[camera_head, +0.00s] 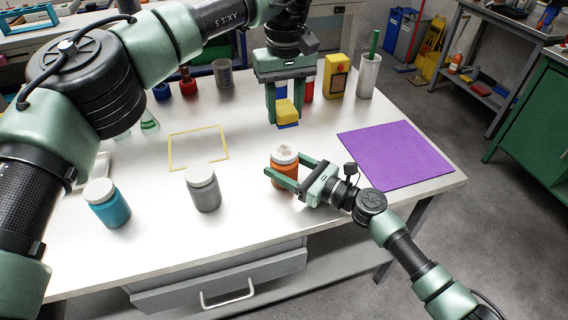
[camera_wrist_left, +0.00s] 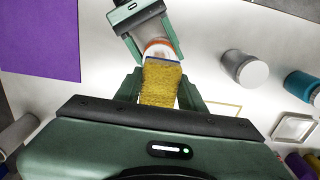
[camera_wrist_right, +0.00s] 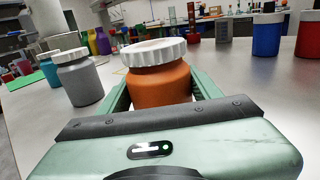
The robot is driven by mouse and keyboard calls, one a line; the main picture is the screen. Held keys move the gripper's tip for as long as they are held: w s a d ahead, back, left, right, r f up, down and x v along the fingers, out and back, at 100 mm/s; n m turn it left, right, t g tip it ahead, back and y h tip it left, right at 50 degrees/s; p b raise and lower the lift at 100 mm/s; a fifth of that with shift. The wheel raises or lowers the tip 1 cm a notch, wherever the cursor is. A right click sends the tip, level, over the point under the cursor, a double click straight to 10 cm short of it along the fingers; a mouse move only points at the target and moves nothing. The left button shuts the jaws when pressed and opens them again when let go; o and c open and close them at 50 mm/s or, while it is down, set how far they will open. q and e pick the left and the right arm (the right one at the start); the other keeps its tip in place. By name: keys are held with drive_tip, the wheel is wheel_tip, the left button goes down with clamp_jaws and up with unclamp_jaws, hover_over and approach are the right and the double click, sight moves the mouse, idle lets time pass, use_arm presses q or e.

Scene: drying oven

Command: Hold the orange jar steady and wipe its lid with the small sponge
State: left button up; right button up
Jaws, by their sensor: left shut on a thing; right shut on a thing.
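The orange jar (camera_head: 284,170) stands upright on the white table, its white lid (camera_head: 285,154) bearing brownish smudges. My right gripper (camera_head: 284,178) is shut around the jar's body; the right wrist view shows the orange jar (camera_wrist_right: 158,85) between its fingers. My left gripper (camera_head: 287,112) is above and slightly behind the jar, shut on the small yellow sponge (camera_head: 287,111) with a blue underside. The sponge hangs clear above the lid in the head view. In the left wrist view the sponge (camera_wrist_left: 162,84) hides part of the jar and lid (camera_wrist_left: 160,46).
A grey jar (camera_head: 203,188) and a teal jar (camera_head: 107,203) stand to the left. A purple mat (camera_head: 396,155) lies to the right. A yellow outlined square (camera_head: 199,148) is behind the grey jar. Bottles, a yellow box (camera_head: 337,83) and a white cylinder (camera_head: 368,76) stand at the back.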

sight(293, 150)
use_arm(q)
drive_tip(key=shift+d, duration=0.15)
drive_tip(key=shift+w+d+f, duration=0.3)
drive_tip(key=shift+d+f, duration=0.25)
drive_tip(key=shift+d, duration=0.25)
drive_tip(key=shift+f, duration=3.3)
drive_tip(key=shift+s+a+f, duration=0.15)
drive_tip(key=shift+a+f, duration=0.3)
drive_tip(key=shift+f, duration=0.1)
drive_tip(key=shift+s+a+f, duration=0.1)
drive_tip(key=shift+s+a, duration=0.2)
drive_tip(key=shift+a, duration=0.45)
drive_tip(key=shift+s+a, duration=0.25)
drive_tip(key=shift+a, duration=0.5)
drive_tip(key=d, duration=0.1)
drive_tip(key=w+d, duration=0.1)
drive_tip(key=d, duration=0.1)
drive_tip(key=shift+w+d, duration=0.1)
drive_tip(key=shift+d, duration=0.15)
drive_tip(key=shift+w+d, duration=0.1)
drive_tip(key=shift+d, duration=0.15)
drive_tip(key=shift+a+r, duration=0.1)
drive_tip(key=shift+r, duration=3.95)
